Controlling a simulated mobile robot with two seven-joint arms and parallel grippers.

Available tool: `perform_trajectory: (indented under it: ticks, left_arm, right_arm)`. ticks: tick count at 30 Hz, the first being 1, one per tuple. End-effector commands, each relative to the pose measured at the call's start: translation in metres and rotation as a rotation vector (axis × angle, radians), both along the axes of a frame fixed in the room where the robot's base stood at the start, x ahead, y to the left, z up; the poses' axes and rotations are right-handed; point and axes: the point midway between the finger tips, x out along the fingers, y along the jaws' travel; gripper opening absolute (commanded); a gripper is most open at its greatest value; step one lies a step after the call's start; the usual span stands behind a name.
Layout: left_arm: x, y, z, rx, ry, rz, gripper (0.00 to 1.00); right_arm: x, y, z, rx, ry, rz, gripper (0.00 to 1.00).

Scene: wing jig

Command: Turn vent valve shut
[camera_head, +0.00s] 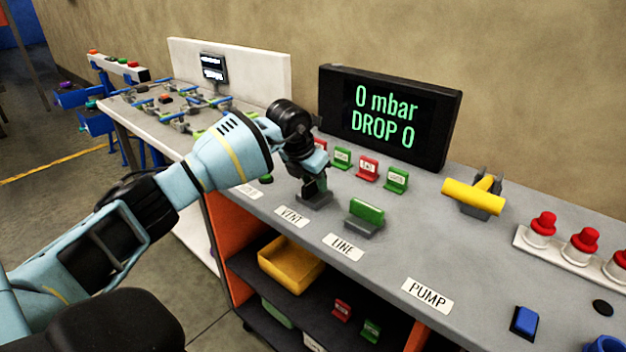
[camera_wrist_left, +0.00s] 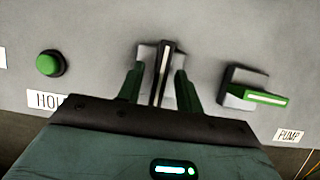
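The vent valve (camera_wrist_left: 163,78) stands on the grey bench above the VENT label (camera_head: 292,217). In the left wrist view its dark handle with a pale stripe points up and down the picture, over a grey base. My left gripper (camera_head: 316,190) is down at this valve. In the left wrist view its two fingers (camera_wrist_left: 160,80) stand on either side of the handle, with narrow gaps, so it looks open around it. In the head view the gripper hides most of the valve. My right gripper is not in view.
The line valve (camera_head: 365,212), with a green handle turned crosswise, stands close to the right. A green button (camera_wrist_left: 49,64) is on the left. A display (camera_head: 388,117) reads "0 mbar DROP 0". Small red and green tags stand behind; a yellow pump handle (camera_head: 473,194) is farther right.

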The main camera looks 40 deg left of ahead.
Motion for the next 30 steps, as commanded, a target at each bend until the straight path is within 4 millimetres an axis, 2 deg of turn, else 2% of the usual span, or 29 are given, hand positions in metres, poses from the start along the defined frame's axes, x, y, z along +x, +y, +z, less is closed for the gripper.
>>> perform_trajectory:
  ticks: [1, 9, 20, 30]
  left_arm:
    - [-0.0001, -0.0001, 0.0, 0.0, 0.0, 0.0, 0.34]
    - [-0.0001, -0.0002, 0.0001, 0.0, 0.001, 0.0, 0.0]
    - [-0.0003, 0.0001, 0.0002, -0.001, 0.001, -0.035, 0.0]
    - [0.0002, 0.002, -0.0002, -0.002, 0.002, -0.25, 0.0]
  right_arm:
    - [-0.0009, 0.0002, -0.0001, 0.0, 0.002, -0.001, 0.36]
    - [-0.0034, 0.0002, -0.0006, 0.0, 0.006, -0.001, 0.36]
    - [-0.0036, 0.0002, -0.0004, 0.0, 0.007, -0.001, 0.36]
    - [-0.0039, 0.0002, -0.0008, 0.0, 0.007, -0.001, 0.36]
